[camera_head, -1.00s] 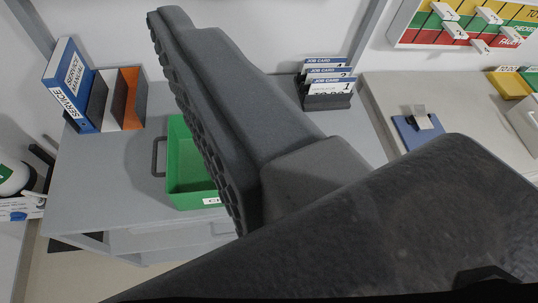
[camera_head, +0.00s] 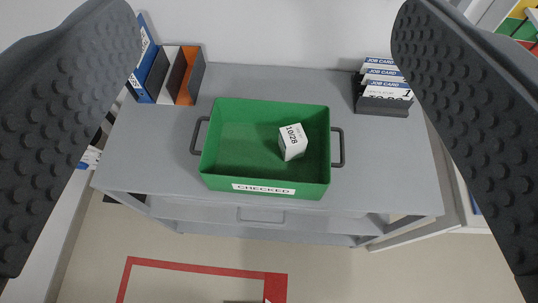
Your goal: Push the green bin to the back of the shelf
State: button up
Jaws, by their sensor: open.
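The green bin (camera_head: 222,150) stands upright on the grey shelf top (camera_head: 395,185), near its front edge, with bare shelf behind it. It has a dark handle on each side and a CHECKED label on its front. A small white block (camera_head: 293,142) marked 10/28 lies inside it. My gripper (camera_head: 265,135) is wide open. Its two dark textured fingers show at the left and right edges of the view, on either side of the bin and apart from it. Nothing is between the fingers' pads that I can see them touching.
Upright binders (camera_head: 166,74) stand at the back left of the shelf. A job card holder (camera_head: 383,92) stands at the back right. The white wall (camera_head: 290,30) rises behind. Shelf between binders and card holder is clear. A red floor marking (camera_head: 200,268) lies in front.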

aim_at(241, 154)
jog(key=z, duration=2.25)
jog(key=k, duration=1.1)
jog(key=u, duration=1.1)
jog(key=i, duration=1)
jog(key=z, duration=0.05)
